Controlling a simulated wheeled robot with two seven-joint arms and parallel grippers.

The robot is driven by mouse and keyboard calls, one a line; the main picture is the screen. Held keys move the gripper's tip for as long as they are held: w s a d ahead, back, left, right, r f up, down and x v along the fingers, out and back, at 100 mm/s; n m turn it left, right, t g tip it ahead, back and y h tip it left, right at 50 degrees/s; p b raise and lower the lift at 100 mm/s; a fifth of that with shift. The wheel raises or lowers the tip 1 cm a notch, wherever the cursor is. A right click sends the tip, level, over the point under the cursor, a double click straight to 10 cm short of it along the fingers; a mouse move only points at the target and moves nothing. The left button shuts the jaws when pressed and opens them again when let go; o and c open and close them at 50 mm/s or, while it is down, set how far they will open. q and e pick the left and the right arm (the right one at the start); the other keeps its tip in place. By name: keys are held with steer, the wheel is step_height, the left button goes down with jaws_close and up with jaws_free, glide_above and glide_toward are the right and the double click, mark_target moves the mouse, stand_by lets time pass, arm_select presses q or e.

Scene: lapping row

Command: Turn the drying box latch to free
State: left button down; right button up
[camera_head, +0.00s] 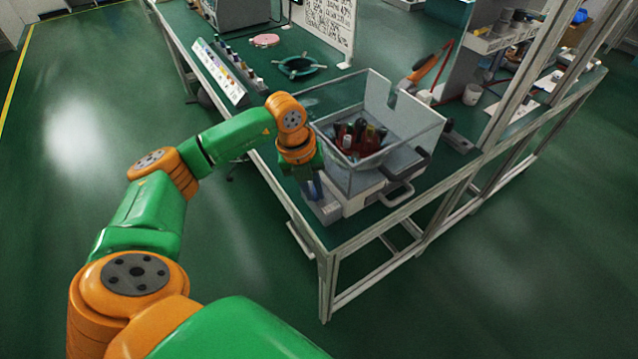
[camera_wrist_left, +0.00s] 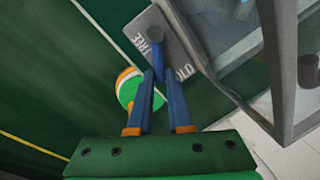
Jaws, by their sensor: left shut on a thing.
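The drying box (camera_head: 410,112) is a clear-walled box with dark and red items inside, on the front part of the green bench. At its near left corner is a grey latch plate (camera_head: 326,210). In the left wrist view the plate (camera_wrist_left: 182,50) carries the word FREE and other, partly cut-off lettering. A round dark blue pivot (camera_wrist_left: 155,34) with a narrow blue lever (camera_wrist_left: 158,62) sits on it. My left gripper (camera_head: 314,190) points down at this corner, its blue fingers (camera_wrist_left: 163,85) closed around the lever's end. The grip is partly hidden in the head view.
A rack of small bottles (camera_head: 222,68) and a dark green ring (camera_head: 299,66) lie farther back on the bench. A grey handle (camera_head: 397,196) juts from the box's front. A white post frame (camera_head: 512,75) stands to the right. The floor at left is clear.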

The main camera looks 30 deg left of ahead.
arm_select(q)
steer(key=m, duration=0.1)
steer(key=a+m, duration=0.1)
steer(key=m, duration=0.1)
steer(key=shift+s+a+g+b, duration=0.15)
steer(key=shift+s+g+b, duration=0.05)
steer(key=shift+g+b, duration=0.1)
steer(key=shift+s+a+m, duration=0.1)
steer(key=shift+a+m, duration=0.15)
steer(key=shift+m, duration=0.45)
steer(key=shift+a+m, duration=0.25)
steer(key=shift+m, duration=0.45)
steer(key=shift+r, duration=0.1)
steer(key=c, duration=1.1)
jaws_free()
steer(key=shift+a+g, duration=0.1)
steer(key=shift+g, duration=0.2)
steer(key=r, duration=0.3)
steer(key=a+r+b, duration=0.1)
steer(key=r, duration=0.3)
steer(key=shift+s+a, duration=0.1)
steer(key=shift+a, duration=0.05)
steer(key=shift+f, duration=0.1)
